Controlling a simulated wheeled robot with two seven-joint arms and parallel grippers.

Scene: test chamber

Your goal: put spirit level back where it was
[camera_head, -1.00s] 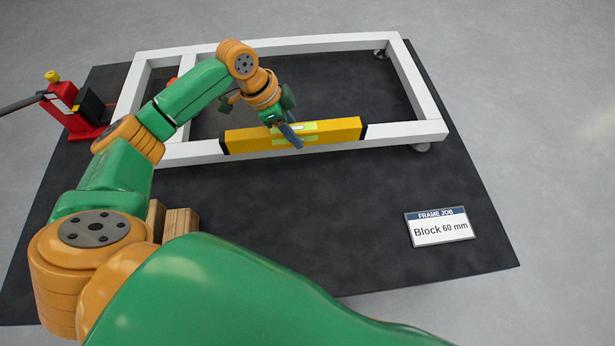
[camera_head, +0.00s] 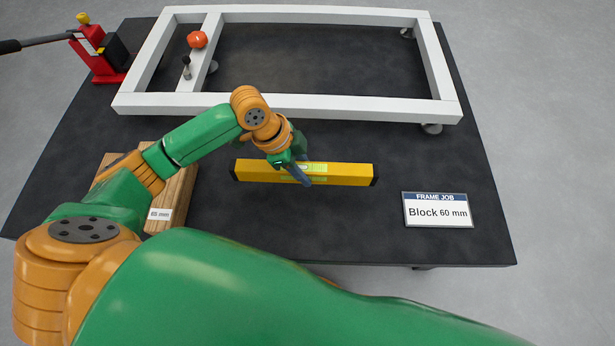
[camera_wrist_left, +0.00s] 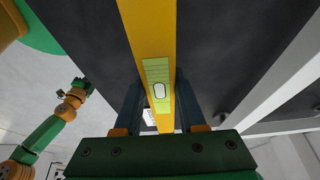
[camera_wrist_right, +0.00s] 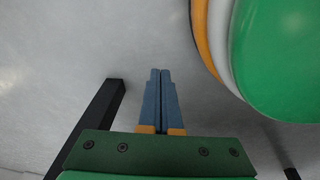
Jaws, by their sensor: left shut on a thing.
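The yellow spirit level (camera_head: 340,173) with black ends lies crosswise in the head view, in front of the white frame's near rail and apart from it in the picture. My left gripper (camera_head: 298,172) is shut on its middle, near the green vial. In the left wrist view the spirit level (camera_wrist_left: 150,35) runs between the two blue fingers (camera_wrist_left: 158,105). I cannot tell whether it touches the table. My right gripper (camera_wrist_right: 160,80) is shut and empty in the right wrist view; it is not in the head view.
The white frame (camera_head: 290,101) lies at the back of the dark table (camera_head: 350,230). A red jack (camera_head: 100,58) stands at back left, an orange object (camera_head: 197,39) at the frame's left. Wooden blocks (camera_head: 178,195) sit at left, and a "Block 60 mm" sign (camera_head: 438,210) at right.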

